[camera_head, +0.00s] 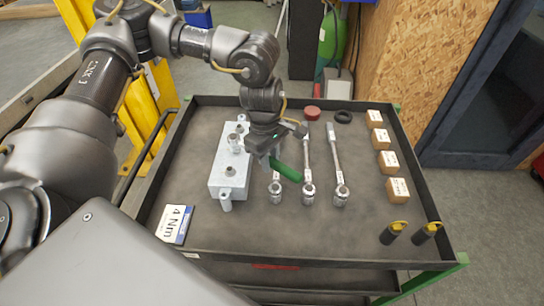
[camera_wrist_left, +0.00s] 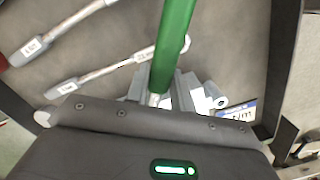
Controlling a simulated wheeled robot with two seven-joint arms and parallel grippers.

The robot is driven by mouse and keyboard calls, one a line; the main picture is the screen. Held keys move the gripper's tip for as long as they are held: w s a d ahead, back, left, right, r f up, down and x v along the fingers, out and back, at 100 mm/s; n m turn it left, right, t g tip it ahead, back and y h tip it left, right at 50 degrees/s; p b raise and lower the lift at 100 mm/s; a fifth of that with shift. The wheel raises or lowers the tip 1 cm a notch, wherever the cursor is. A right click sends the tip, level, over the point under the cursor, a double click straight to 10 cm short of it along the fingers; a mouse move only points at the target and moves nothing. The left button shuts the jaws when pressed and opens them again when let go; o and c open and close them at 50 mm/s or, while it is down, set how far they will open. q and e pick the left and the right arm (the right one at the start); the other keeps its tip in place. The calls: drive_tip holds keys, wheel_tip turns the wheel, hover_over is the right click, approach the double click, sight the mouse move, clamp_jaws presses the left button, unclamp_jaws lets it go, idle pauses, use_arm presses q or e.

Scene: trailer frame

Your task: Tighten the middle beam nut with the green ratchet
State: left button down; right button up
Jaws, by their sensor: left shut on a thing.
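My left gripper (camera_head: 268,150) is shut on the green ratchet and holds it above the tray. Its green handle (camera_head: 286,171) sticks out to the lower right in the head view and runs up the middle of the left wrist view (camera_wrist_left: 174,42). The ratchet's head is hidden. The pale grey beam block (camera_head: 228,172) lies just left of the gripper and carries several upright nuts. The middle beam nut (camera_head: 235,143) is beside the gripper; I cannot tell whether the ratchet touches it. My right gripper is not in view.
Silver wrenches (camera_head: 308,190) lie right of the block. A "4 Nm" card (camera_head: 174,224) lies at the left. The tray has a raised rim (camera_head: 330,263).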

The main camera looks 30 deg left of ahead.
use_arm(q)
drive_tip(key=shift+s+a+m, duration=0.15)
drive_tip(key=shift+s+m, duration=0.3)
drive_tip(key=shift+s, duration=0.05)
drive_tip(key=shift+s+a+m, duration=0.15)
drive_tip(key=shift+s+m, duration=0.3)
drive_tip(key=shift+s, duration=0.05)
drive_tip(key=shift+s+a+f+m+b, duration=0.1)
drive_tip(key=shift+s+a+m+b, duration=0.2)
drive_tip(key=shift+s+m, duration=0.15)
drive_tip(key=shift+s+a+f+m+b, duration=0.1)
drive_tip(key=shift+s+a+m+b, duration=0.2)
drive_tip(key=shift+s, duration=0.25)
